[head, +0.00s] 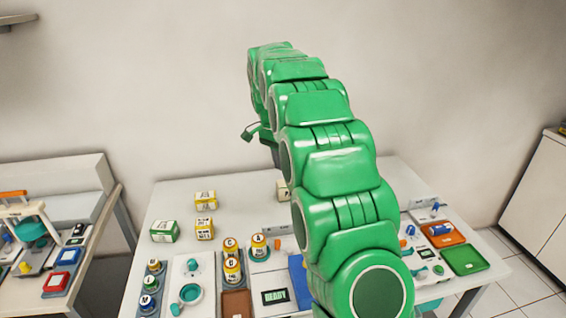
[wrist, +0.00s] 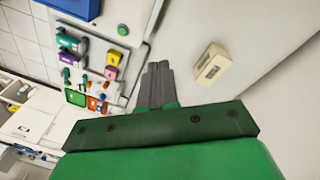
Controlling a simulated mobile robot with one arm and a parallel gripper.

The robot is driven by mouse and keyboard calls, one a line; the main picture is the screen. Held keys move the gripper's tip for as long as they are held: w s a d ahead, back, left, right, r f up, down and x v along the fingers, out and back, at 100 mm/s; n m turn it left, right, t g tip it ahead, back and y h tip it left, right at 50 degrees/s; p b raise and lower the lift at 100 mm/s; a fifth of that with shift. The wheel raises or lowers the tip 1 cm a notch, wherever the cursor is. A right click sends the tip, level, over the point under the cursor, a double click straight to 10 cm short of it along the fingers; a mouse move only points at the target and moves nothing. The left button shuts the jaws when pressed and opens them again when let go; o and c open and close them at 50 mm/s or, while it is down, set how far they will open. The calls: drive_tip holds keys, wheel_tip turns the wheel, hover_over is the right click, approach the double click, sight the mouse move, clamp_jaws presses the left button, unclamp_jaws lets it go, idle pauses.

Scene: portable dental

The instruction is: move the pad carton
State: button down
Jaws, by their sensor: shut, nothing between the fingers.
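A cream carton (head: 283,190) with dark lettering stands on the white table, partly hidden behind my green arm in the head view; I take it for the pad carton, though its label is too small to read fully. In the wrist view the cream carton (wrist: 211,64) lies to the right of my gripper (wrist: 158,66), apart from it. The grey fingers are together and empty. In the head view my arm hides most of my gripper.
Several labelled jars (head: 232,268) and a READY display (head: 275,297) are at the front. An orange tray (head: 443,236) and a green tray (head: 467,260) are at right.

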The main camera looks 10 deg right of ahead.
drive_tip(key=shift+s+r+n, duration=0.5)
drive_tip(key=shift+s+r, duration=0.45)
drive_tip(key=shift+s, duration=0.95)
drive_tip(key=w+a+f+m, duration=0.3)
drive_tip(key=w+f+m, duration=0.5)
drive_tip(key=w+f, duration=1.2)
drive_tip(key=shift+t+h, duration=0.3)
drive_tip(key=shift+t, duration=0.1)
drive_tip(key=d, duration=1.2)
drive_tip(key=shift+w+f, duration=0.2)
drive_tip(key=shift+w, duration=0.1)
drive_tip(key=shift+a+f, duration=0.1)
drive_tip(key=shift+f, duration=0.3)
